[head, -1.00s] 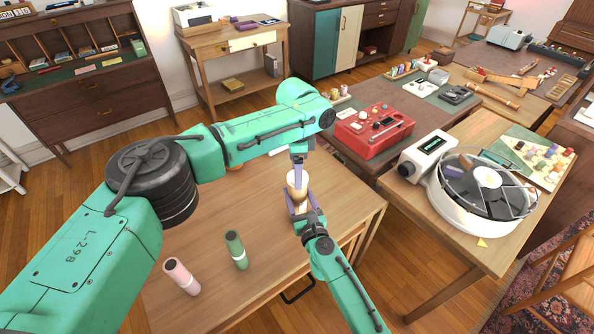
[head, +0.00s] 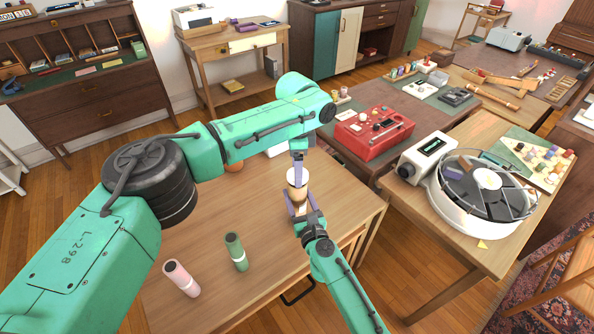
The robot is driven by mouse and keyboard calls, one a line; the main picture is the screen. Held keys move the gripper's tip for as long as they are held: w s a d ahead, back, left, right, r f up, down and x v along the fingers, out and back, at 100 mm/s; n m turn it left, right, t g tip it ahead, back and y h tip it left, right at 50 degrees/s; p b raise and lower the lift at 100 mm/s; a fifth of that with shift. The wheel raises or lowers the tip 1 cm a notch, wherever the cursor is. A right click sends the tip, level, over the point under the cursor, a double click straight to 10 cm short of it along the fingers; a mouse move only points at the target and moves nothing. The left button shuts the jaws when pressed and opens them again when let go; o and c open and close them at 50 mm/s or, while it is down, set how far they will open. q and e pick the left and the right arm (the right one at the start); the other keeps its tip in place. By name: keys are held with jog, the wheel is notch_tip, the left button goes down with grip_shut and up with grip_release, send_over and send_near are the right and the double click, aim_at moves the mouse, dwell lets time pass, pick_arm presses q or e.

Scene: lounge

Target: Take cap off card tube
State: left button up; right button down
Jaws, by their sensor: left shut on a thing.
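A tan card tube (head: 298,194) with a pale upper end (head: 297,177) is upright between my two grippers, above the near part of the wooden table. My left gripper (head: 298,170) comes down from above and is shut on the tube's pale upper end, which looks like its cap. My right gripper (head: 302,205) comes from below, its fingers on both sides of the tube's body, seemingly shut on it. The fingers hide part of the tube, and I cannot see a gap between cap and body.
The wooden table (head: 215,210) is mostly clear around the tubes. Behind it, a red device (head: 372,133) sits on a dark table. To the right, a large white round machine (head: 480,192) stands on another table. My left arm spans the table's left side.

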pick_arm(q)
jog(key=shift+r, duration=0.35)
jog(key=shift+r, duration=0.1)
notch_tip(320, 180, up, 4)
jog(key=shift+f, duration=0.1)
pick_arm(e)
jog(key=shift+c, duration=0.2)
grip_release()
jog(key=shift+s, duration=0.1)
